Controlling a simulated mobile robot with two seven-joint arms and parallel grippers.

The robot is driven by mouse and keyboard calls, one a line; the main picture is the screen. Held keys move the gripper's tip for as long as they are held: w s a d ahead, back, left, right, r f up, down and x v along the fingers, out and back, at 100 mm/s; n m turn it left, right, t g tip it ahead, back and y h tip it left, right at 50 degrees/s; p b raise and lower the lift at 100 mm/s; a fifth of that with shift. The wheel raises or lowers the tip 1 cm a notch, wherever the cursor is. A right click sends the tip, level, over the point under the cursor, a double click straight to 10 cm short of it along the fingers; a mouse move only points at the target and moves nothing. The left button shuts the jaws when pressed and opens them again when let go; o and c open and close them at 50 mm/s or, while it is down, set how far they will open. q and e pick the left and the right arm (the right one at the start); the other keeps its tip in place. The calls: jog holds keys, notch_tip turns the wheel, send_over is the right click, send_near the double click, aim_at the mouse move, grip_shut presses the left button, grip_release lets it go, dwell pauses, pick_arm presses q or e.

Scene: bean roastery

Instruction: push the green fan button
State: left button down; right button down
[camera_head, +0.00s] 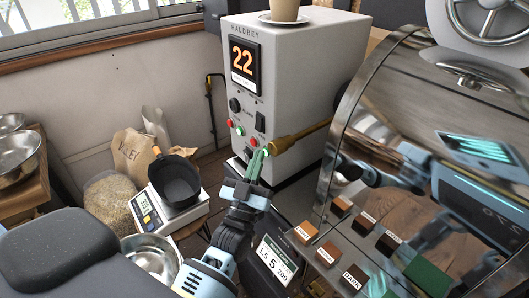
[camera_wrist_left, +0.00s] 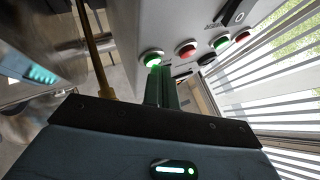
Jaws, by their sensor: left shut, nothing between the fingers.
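A row of small red and green buttons sits low on the front of the pale control cabinet (camera_head: 285,85). The green button at the right end of the row (camera_head: 254,142) shows lit in the left wrist view (camera_wrist_left: 152,59). A second green button (camera_head: 239,132) is further left, with red buttons between and beside them; the labels are too small to read. My left gripper (camera_head: 265,153) is shut and empty, its fingertips right by the lit green button. I cannot tell whether they touch it. In the left wrist view the fingers (camera_wrist_left: 161,72) point at its lower edge. My right gripper is not seen.
A scale (camera_head: 172,212) with a black pan (camera_head: 176,178) stands left. A paper cup (camera_head: 285,9) is on the cabinet. Labelled colour blocks (camera_head: 328,254) lie below right.

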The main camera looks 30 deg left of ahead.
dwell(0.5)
pick_arm(q)
jog(key=shift+s+a, duration=0.3)
jog(key=shift+s, duration=0.4)
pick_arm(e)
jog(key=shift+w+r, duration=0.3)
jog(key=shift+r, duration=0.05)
pick_arm(q)
jog(key=s, duration=0.1)
jog(key=s+a+p, duration=0.1)
jog(key=s, duration=0.1)
jog(key=s+a, duration=0.1)
jog(key=shift+s+p, duration=0.3)
jog(key=shift+p, duration=0.05)
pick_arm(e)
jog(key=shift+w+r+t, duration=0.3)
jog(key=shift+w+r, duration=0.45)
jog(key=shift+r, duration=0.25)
